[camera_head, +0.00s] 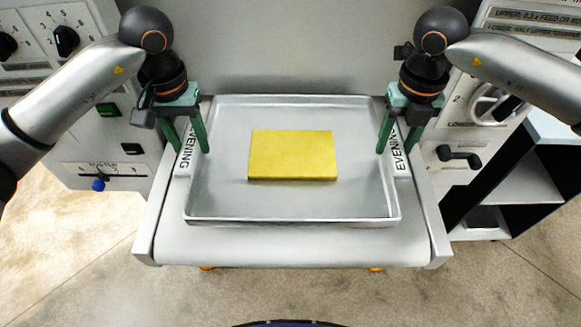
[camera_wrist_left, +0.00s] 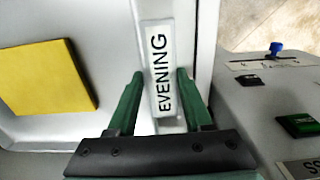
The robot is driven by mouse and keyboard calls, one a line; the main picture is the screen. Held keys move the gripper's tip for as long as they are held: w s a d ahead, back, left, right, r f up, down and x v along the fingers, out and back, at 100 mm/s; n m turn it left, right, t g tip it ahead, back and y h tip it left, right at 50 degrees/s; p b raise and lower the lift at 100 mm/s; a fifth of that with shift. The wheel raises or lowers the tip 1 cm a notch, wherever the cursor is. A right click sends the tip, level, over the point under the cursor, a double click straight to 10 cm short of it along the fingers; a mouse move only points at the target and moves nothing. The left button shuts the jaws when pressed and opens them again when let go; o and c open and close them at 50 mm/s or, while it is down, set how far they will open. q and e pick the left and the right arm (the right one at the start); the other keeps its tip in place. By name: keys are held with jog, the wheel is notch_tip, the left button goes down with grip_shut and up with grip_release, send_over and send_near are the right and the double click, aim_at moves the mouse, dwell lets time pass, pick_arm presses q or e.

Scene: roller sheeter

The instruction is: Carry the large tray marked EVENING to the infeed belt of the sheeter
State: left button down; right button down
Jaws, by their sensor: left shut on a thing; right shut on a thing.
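The large grey metal tray (camera_head: 292,222) is over the pale infeed belt (camera_head: 290,248) of the sheeter, level and square to it. It appears to rest on the belt, but a small gap underneath cannot be ruled out. A flat yellow slab (camera_head: 292,155) lies in it. Both side rims carry EVENING labels. My left gripper (camera_head: 190,148) is shut on the left rim at its label (camera_wrist_left: 160,75), one finger on each side. My right gripper (camera_head: 397,146) is shut on the right rim at the other label. The rim between the fingers is partly hidden.
A control panel with a blue-knobbed slider (camera_head: 99,184) and a green button (camera_head: 108,110) stands left of the belt. Bare belt shows in front of the tray.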

pick_arm(q)
jog(key=shift+f, duration=0.1)
pick_arm(e)
jog(key=shift+f, duration=0.1)
dwell(0.4)
